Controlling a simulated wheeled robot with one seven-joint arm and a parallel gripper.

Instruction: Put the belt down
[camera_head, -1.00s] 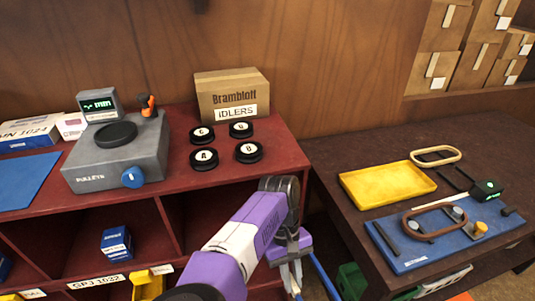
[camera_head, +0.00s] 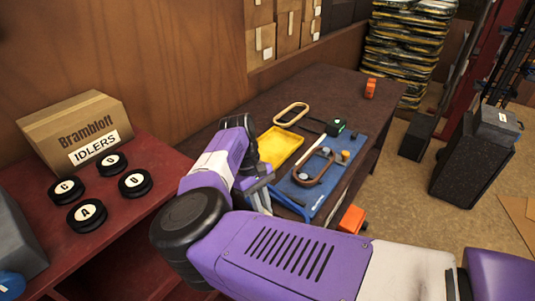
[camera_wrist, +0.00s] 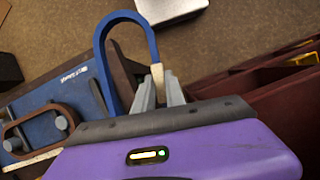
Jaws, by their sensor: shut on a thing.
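My gripper (camera_head: 260,196) is shut on a blue belt, and it also shows in the wrist view (camera_wrist: 158,88). The blue belt (camera_wrist: 151,42) stands out from the fingers as a long loop, with a cream patch beside the fingertips. In the head view, the gripper is at the near left edge of the dark table (camera_head: 340,88), and my arm hides part of it. A brown belt (camera_wrist: 40,107) lies around pulleys on the blue board (camera_wrist: 68,84). A tan belt (camera_head: 292,115) lies flat on the dark table.
A yellow tray (camera_head: 280,147) and a black device with a green display (camera_head: 336,127) are near the blue board. The far part of the dark table is mostly clear, with a small orange object (camera_head: 370,88). Black pulleys (camera_head: 87,214) stand on the red bench.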

